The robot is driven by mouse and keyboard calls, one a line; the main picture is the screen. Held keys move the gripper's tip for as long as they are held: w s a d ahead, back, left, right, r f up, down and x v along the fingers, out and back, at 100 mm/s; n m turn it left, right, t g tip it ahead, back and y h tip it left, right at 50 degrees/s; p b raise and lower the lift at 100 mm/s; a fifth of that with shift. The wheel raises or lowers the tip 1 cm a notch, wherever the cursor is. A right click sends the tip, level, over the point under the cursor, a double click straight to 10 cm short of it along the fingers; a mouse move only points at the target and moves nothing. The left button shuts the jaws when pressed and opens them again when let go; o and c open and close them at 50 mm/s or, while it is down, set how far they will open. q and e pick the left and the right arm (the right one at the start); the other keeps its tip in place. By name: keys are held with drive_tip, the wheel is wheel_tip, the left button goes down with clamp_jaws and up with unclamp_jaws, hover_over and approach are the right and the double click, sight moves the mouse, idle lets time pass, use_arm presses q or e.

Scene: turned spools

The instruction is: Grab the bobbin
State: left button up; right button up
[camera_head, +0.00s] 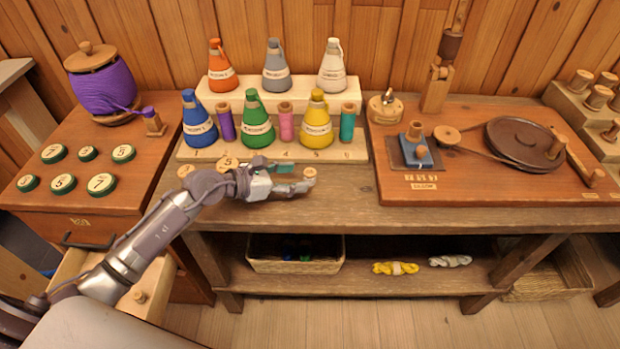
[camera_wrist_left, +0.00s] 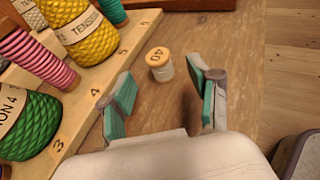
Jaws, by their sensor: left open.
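A small bobbin with a light wooden top and a pale body (camera_wrist_left: 159,66) stands upright on the wooden bench. Its top carries a dark mark I cannot read surely. My left gripper (camera_head: 288,179) is open, low over the bench. In the left wrist view the bobbin is ahead of the gap between the green-padded fingers (camera_wrist_left: 164,88), and nothing is held. My right gripper is in neither view.
A numbered rack (camera_head: 352,155) behind the gripper holds yarn cones and purple, pink (camera_head: 286,122) and teal spools. A board with a wheel mechanism (camera_head: 524,145) is at right. Round numbered discs (camera_head: 228,161) lie near my wrist. The bench right of the bobbin is clear.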

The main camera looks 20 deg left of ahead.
sight(310, 176)
use_arm(q)
drive_tip(key=b+x, duration=0.2)
drive_tip(key=x, duration=0.3)
drive_tip(key=shift+w+d+f, duration=0.1)
drive_tip(key=shift+f, duration=0.2)
drive_tip(key=c, duration=1)
